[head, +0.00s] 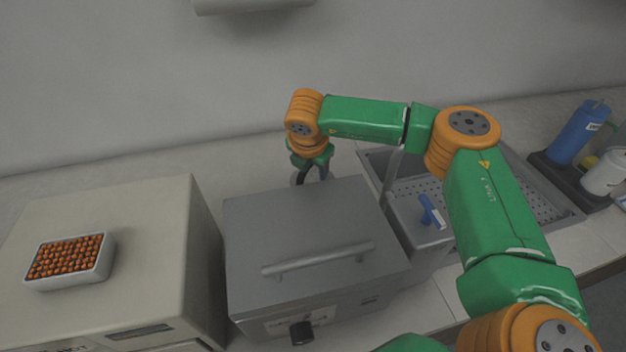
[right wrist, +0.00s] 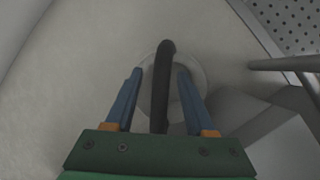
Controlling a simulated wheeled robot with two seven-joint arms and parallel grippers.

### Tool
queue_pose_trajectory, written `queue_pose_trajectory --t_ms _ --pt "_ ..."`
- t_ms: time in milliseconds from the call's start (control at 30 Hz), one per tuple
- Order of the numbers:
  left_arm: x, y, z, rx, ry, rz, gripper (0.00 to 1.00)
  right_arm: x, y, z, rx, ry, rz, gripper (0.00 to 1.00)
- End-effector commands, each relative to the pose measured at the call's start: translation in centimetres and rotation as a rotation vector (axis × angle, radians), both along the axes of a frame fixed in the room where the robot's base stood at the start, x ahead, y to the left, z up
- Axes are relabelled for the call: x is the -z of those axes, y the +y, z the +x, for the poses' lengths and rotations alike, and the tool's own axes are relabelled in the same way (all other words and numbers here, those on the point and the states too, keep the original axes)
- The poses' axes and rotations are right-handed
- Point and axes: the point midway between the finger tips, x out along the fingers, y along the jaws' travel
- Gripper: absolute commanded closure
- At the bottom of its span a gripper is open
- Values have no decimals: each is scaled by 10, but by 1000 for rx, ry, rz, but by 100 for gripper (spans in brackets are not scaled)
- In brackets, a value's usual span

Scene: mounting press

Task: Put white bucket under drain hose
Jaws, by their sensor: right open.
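My right gripper (head: 312,172) is behind the grey metal box, pointing down. In the right wrist view its two blue fingers (right wrist: 156,92) are apart, with the dark drain hose (right wrist: 160,88) running between them in the picture. I see no contact between the fingers and the hose. A pale round rim (right wrist: 201,72), which looks like the white bucket seen from above, lies beneath the hose end. The hose and fingers cover part of it. In the head view the dark hose (head: 301,176) shows beside the gripper, and the bucket is hidden. My left gripper is out of view.
The grey metal box (head: 300,235) with a handle stands in front of the gripper. A beige machine (head: 150,230) carries a tray of orange pieces (head: 68,260). The sink (head: 545,200) is to the right, near a blue bottle (head: 578,132) and a white container (head: 604,174).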

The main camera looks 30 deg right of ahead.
Motion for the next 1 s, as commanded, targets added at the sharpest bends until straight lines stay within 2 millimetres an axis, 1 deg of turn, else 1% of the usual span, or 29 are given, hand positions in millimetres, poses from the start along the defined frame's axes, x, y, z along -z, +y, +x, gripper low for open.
queue_pose_trajectory --t_ms 133,333,1000 --pt "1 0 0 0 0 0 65 1 0 0 -1 -1 0 45" --pt "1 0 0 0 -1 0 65 0 0 0 -1 -1 0 99" --pt "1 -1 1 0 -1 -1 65 0 0 0 -1 0 0 100"
